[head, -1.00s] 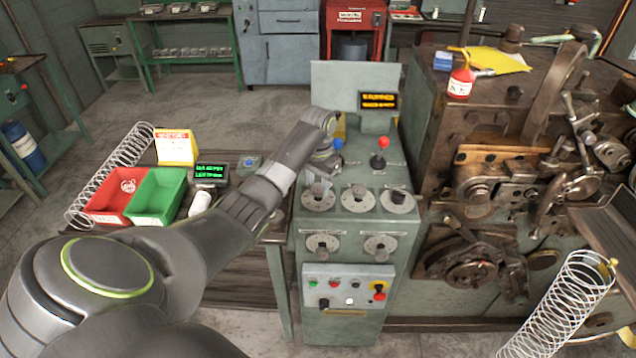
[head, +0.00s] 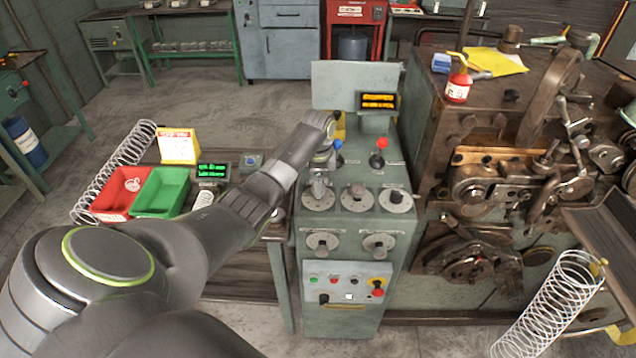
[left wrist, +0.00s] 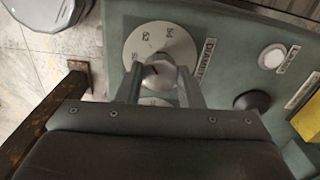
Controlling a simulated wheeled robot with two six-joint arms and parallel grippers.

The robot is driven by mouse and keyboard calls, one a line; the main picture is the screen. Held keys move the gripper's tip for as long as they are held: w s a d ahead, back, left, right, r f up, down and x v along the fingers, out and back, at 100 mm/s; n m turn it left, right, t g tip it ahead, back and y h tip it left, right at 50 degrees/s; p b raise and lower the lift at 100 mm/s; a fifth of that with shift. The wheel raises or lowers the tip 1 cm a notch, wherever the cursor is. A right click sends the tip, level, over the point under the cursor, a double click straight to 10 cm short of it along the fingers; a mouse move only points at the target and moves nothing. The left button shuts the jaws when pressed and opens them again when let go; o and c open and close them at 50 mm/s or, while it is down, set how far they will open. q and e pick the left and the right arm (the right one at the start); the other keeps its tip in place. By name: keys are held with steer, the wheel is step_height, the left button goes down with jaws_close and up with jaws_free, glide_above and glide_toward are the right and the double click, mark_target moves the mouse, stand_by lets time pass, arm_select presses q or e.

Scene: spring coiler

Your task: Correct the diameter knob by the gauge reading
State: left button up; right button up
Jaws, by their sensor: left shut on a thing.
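My right gripper is not in view.
The console (head: 345,280) has an amber display (head: 378,101), a blue-topped and a red-topped lever (head: 380,145), and more dials close by. Red and green bins (head: 160,192) and a long spring (head: 112,170) lie on the bench. The coiling machine (head: 470,130) stands right.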

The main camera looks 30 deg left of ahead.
arm_select(q)
steer(key=m, duration=0.4)
steer(key=shift+m, duration=0.3)
steer(key=m, duration=0.4)
steer(key=shift+m, duration=0.3)
steer(key=o, duration=1)
